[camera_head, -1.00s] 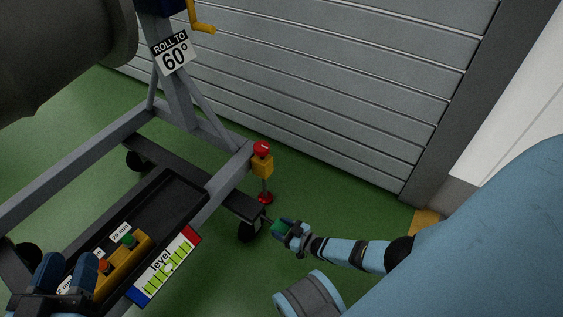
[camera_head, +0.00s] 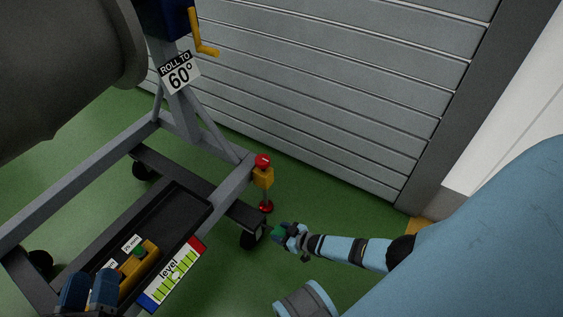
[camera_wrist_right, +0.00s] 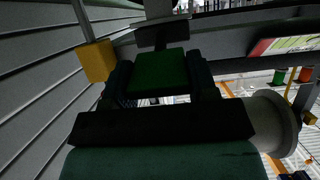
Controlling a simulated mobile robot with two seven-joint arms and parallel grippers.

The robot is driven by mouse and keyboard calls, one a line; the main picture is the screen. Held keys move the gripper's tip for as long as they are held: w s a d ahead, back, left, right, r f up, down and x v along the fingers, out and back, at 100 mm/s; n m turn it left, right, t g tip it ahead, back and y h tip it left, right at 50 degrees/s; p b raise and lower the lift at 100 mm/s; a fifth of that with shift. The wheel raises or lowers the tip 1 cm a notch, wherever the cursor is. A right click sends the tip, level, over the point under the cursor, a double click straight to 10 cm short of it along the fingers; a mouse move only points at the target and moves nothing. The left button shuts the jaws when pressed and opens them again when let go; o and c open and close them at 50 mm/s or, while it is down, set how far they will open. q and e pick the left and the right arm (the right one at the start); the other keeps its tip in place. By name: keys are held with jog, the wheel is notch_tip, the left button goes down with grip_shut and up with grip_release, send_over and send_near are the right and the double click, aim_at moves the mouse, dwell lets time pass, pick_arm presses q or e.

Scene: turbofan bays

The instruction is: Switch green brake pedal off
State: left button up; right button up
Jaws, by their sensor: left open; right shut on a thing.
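The green brake pedal (camera_head: 276,232) is at the stand's near right caster, low over the green floor. It also shows in the right wrist view as a green block (camera_wrist_right: 160,72) between the two fingers. My right gripper (camera_head: 283,231) is shut on the pedal, with a finger on each side of it (camera_wrist_right: 158,80). The far end of the pedal's mount is partly dark. My left gripper (camera_head: 88,290) is open and empty at the lower left, in front of the black tray.
A slatted shutter (camera_head: 340,110) stands behind; floor to the right is clear.

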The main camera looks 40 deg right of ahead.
jog(key=shift+w+a+r, duration=0.1)
jog(key=shift+w+r, duration=0.05)
jog(key=o, duration=1.3)
pick_arm(q)
notch_tip(320, 180, up, 5)
jog(key=t+p, duration=0.2)
jog(key=p, duration=0.2)
jog(key=shift+n+g+y, duration=0.3)
jog(key=shift+g+y, duration=0.5)
jog(key=shift+g, duration=0.1)
jog(key=shift+a+f+p, duration=0.3)
jog(key=shift+f+p, duration=0.05)
jog(key=shift+f, duration=0.3)
jog(key=shift+a+f+p, duration=0.3)
jog(key=shift+f, duration=0.35)
jog(key=shift+a+f+p, duration=0.3)
jog(key=shift+f+p, duration=0.05)
jog(key=shift+f, duration=0.3)
pick_arm(e)
jog(key=shift+v, duration=6.95)
